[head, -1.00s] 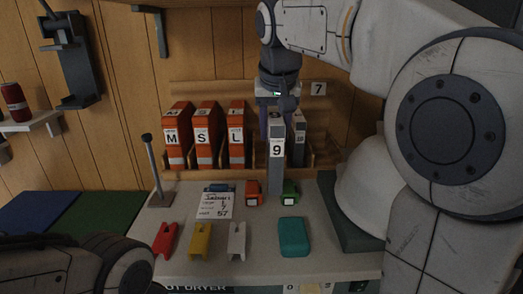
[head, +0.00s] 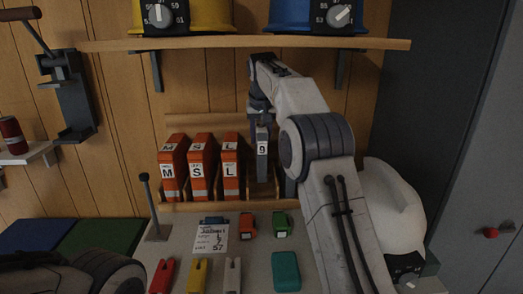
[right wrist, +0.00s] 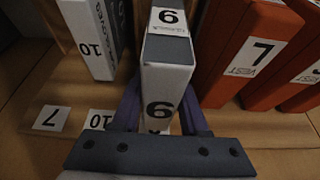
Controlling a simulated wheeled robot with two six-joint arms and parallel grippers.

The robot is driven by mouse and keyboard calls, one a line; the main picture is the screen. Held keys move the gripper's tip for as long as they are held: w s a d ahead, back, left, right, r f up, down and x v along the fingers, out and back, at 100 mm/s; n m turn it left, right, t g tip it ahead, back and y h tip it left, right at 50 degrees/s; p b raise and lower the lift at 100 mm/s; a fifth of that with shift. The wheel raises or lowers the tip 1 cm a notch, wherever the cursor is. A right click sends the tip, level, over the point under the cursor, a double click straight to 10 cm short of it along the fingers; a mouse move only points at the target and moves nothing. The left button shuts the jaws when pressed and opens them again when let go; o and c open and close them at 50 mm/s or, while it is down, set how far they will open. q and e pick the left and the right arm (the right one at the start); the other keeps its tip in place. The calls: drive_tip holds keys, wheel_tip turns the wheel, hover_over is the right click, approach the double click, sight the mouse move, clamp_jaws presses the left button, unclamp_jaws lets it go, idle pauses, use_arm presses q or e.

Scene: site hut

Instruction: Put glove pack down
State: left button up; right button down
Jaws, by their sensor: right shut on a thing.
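The glove pack, a grey and white box marked 9 (head: 262,148), stands upright at the rack, right of the orange L pack. It also shows in the right wrist view (right wrist: 166,85). My right gripper (right wrist: 161,112) is shut on it, a finger at each side. In the head view the gripper (head: 262,124) is at the pack's top. I cannot tell whether the pack's base touches the rack floor. The wooden rack (head: 220,207) has another grey and white pack marked 10 (right wrist: 90,40) beside it. My left gripper is out of view.
Orange packs M (head: 172,165), S (head: 201,165) and L (head: 231,165) fill the rack's left part. In front, the bench holds a paper card (head: 210,237), a teal box (head: 286,271) and several small coloured items. A shelf (head: 230,45) with helmets hangs above.

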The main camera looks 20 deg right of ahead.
sight(261, 157)
wheel_tip(261, 157, down, 4)
drive_tip(key=shift+s+r+b, duration=0.15)
drive_tip(key=shift+r+b, duration=0.1)
drive_tip(key=shift+b, duration=0.4)
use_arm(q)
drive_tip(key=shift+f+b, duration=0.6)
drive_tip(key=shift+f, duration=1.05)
use_arm(e)
drive_tip(key=shift+w+d+f, duration=0.1)
drive_tip(key=shift+w+f, duration=0.1)
drive_tip(key=shift+f, duration=1.55)
drive_tip(key=shift+c, duration=2.2)
unclamp_jaws()
drive_tip(key=p+v, duration=0.1)
drive_tip(key=v, duration=0.6)
drive_tip(key=shift+s+r, duration=0.1)
drive_tip(key=shift+r, duration=0.2)
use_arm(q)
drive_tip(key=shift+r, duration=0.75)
